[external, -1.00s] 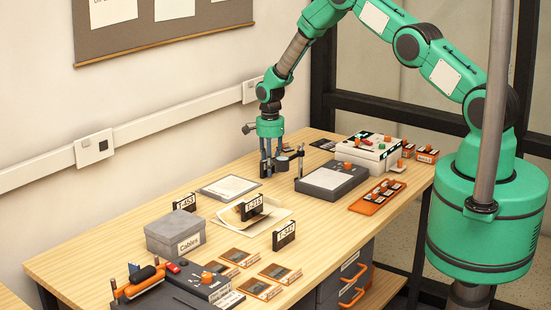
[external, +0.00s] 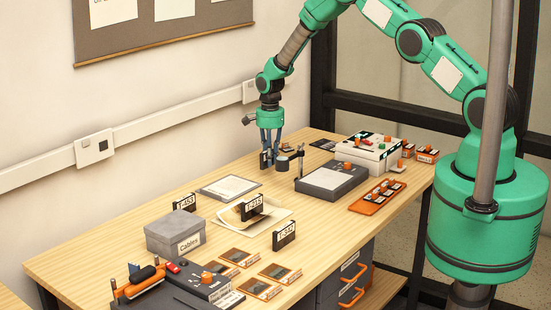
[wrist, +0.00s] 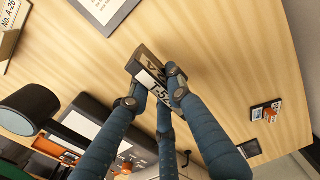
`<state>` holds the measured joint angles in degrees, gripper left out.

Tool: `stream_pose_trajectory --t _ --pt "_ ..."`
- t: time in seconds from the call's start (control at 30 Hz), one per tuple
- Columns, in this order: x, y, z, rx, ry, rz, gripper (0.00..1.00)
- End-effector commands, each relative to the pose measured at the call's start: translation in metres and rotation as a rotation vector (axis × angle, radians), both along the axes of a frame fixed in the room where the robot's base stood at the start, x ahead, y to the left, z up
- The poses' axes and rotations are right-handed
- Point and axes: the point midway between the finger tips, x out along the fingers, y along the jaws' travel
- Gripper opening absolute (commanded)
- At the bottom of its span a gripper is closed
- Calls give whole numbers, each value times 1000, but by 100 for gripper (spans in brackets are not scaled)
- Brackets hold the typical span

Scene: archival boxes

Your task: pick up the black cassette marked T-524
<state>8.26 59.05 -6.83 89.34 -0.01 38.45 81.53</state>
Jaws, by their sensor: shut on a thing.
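My gripper (external: 268,152) is shut on a black cassette (wrist: 148,63) near the far left edge of the table. In the wrist view the fingertips (wrist: 153,90) clasp the cassette's sides. Its white label reads "T-5" and the rest is covered by a finger. In the external view the held cassette (external: 264,161) is small and partly hidden by the fingers; it seems slightly above the wood. Other black cassettes stand nearer the camera: T-453 (external: 185,203), T-215 (external: 251,208) on papers, and T-347 (external: 284,236).
A dark cylinder on a stand (external: 300,163) is close right of my gripper; it looms at left in the wrist view (wrist: 28,108). A framed sheet (external: 230,188) and grey Cables box (external: 175,231) are nearer the camera.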

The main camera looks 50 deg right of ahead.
Motion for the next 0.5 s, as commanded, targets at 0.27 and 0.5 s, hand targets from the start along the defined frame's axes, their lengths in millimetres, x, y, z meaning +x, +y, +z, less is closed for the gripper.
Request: stream_pose_trajectory --t 0.27,0.5 --pt "1 0 40 0 -2 0 0" --pt "1 0 62 0 -1 0 0"
